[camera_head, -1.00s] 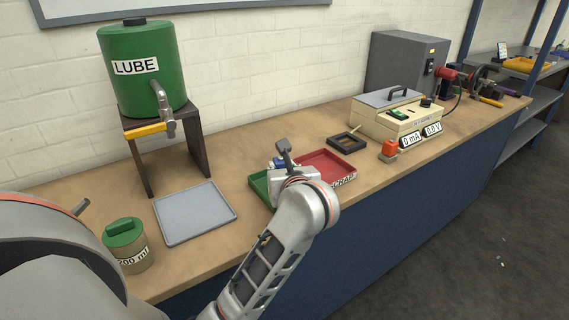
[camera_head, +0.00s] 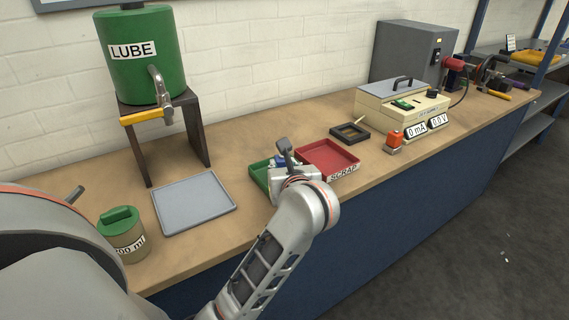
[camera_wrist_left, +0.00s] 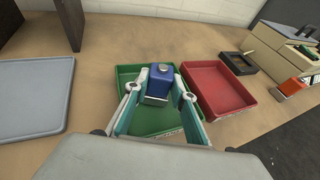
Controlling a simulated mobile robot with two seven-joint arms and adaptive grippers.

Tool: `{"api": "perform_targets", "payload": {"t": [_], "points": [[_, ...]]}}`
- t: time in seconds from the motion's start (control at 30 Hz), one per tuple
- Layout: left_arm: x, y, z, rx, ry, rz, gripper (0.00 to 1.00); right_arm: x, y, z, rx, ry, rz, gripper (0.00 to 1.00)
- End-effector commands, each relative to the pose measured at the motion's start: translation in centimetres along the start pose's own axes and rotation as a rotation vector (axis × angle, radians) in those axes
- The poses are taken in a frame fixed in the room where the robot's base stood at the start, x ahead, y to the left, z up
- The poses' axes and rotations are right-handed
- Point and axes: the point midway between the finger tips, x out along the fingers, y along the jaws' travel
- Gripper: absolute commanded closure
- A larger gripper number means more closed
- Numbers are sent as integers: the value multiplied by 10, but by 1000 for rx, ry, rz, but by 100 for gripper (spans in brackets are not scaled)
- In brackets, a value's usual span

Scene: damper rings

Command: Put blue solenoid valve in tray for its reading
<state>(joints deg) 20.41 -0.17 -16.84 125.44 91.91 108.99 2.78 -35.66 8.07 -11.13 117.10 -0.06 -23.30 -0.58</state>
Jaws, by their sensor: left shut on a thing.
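The blue solenoid valve (camera_wrist_left: 158,82) is a small blue block with a rounded knob on top and a grey lower part. My left gripper (camera_wrist_left: 160,90) is shut on it, one finger on each side, in the left wrist view. The valve appears over the green tray (camera_wrist_left: 128,72); I cannot tell whether it touches the tray floor. In the head view, my left gripper (camera_head: 284,165) and wrist hide most of the valve and much of the green tray (camera_head: 257,176). My right gripper is not in view.
A red tray marked SCRAP (camera_head: 348,168) stands right of the green one. A grey tray (camera_head: 195,203), a 200 ml tin (camera_head: 122,238) and the LUBE tank (camera_head: 140,75) are at left. A meter box (camera_head: 395,110), orange-topped part (camera_head: 394,140) and dark frame (camera_head: 350,132) are at right.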

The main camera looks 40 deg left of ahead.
Motion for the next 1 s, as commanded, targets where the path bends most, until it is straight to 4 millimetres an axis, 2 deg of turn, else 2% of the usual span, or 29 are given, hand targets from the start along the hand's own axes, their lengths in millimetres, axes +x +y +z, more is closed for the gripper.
{"api": "perform_targets", "payload": {"t": [0.4, 0.93, 0.97, 1.0], "points": [[0, 0, 0, -1, -3, 0, 100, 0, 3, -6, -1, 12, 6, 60], [2, 0, -5, -1, -3, 0, 100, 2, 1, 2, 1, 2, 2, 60], [2, 0, -5, -1, -3, 0, 70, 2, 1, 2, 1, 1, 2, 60], [2, 0, -4, -1, -3, 0, 60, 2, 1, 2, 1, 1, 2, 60]]}}
